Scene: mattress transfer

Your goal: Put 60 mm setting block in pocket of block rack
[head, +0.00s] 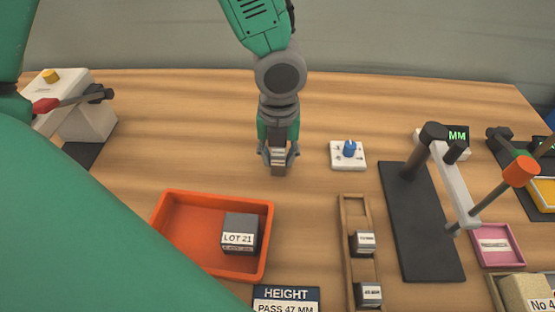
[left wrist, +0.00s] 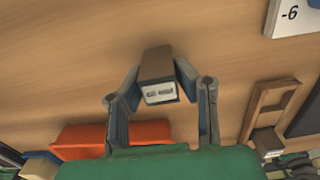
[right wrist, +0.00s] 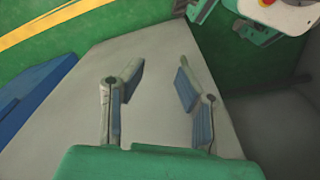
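The 60 mm setting block (left wrist: 158,75) is a dark block with a white label whose print is too blurred to read surely. My left gripper (head: 278,160) is shut on it, with a finger on each side, and holds it above bare table. The wooden block rack (head: 344,262) stands to the right of and nearer than the gripper. Its far pocket is empty; two labelled dark blocks (head: 364,243) (head: 369,294) sit in its nearer pockets. The rack also shows at the right of the left wrist view (left wrist: 252,112). My right gripper (right wrist: 150,85) is open and empty, away from the table top.
An orange tray (head: 166,228) with a dark LOT 21 block (head: 240,231) is left of the rack. A white plate with a blue knob (head: 348,152) lies beyond the rack. A gauge stand on a black base (head: 425,240) is right. A HEIGHT sign (head: 286,298) stands in front.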

